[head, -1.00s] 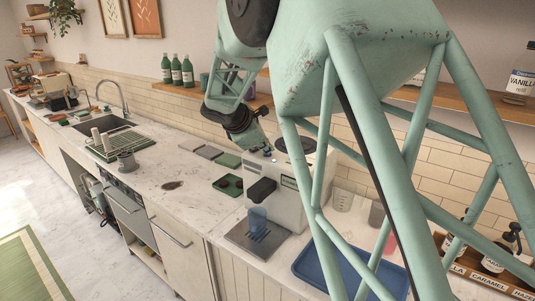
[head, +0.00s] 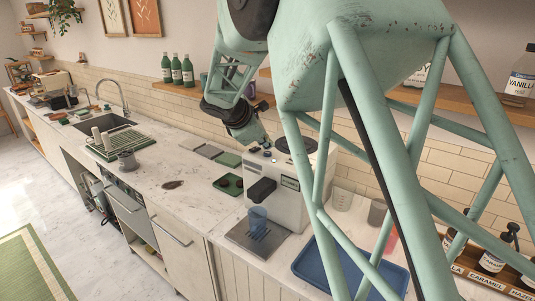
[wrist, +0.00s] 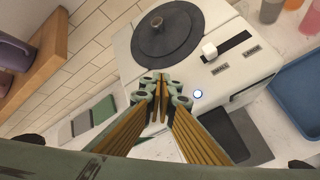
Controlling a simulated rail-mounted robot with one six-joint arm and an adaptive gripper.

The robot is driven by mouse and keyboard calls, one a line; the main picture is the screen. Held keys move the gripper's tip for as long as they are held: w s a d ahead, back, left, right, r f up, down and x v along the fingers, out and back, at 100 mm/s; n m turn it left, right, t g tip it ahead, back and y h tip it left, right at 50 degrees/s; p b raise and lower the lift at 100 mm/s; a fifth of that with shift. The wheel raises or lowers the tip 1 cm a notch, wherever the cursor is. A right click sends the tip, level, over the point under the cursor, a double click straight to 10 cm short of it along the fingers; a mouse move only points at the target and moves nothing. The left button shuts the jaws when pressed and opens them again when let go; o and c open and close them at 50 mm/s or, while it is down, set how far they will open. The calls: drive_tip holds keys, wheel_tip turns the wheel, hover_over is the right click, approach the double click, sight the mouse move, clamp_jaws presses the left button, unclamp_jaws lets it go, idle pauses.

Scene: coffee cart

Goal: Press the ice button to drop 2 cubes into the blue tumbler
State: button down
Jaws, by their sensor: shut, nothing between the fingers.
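The white ice machine (head: 289,207) stands on the counter. The translucent blue tumbler (head: 258,219) stands upright under its dark spout (head: 262,190), on the grey drip tray (head: 243,238). In the wrist view, the machine's top holds a round button with a lit blue ring (wrist: 198,94) and a white slider (wrist: 210,50) by the labels SMALL and LARGE. My gripper (wrist: 162,78) is shut and empty over the machine's top, left of the lit button in that view. I cannot tell the gap beneath its tips. I cannot make out the tumbler in the wrist view.
A dark round lid (wrist: 167,32) is on the machine's top. A green tray (head: 228,186) lies to the left. A bottle shelf (head: 258,100) runs along the wall behind. The left counter has free room.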

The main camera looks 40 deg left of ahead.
sight(268, 153)
drive_tip(key=shift+r, duration=0.1)
drive_tip(key=shift+r+p, duration=1.65)
drive_tip(key=shift+r, duration=0.75)
drive_tip(key=shift+r+p, duration=0.25)
drive_tip(key=shift+p, duration=0.15)
idle(0.4)
wheel_tip(268, 153, up, 3)
drive_tip(key=p, duration=0.6)
drive_tip(key=shift+r, duration=0.1)
drive_tip(key=shift+p, duration=0.4)
idle(0.3)
drive_tip(key=shift+f+b, duration=2.8)
drive_tip(key=shift+f, duration=1.55)
drive_tip(key=shift+f+b, duration=0.35)
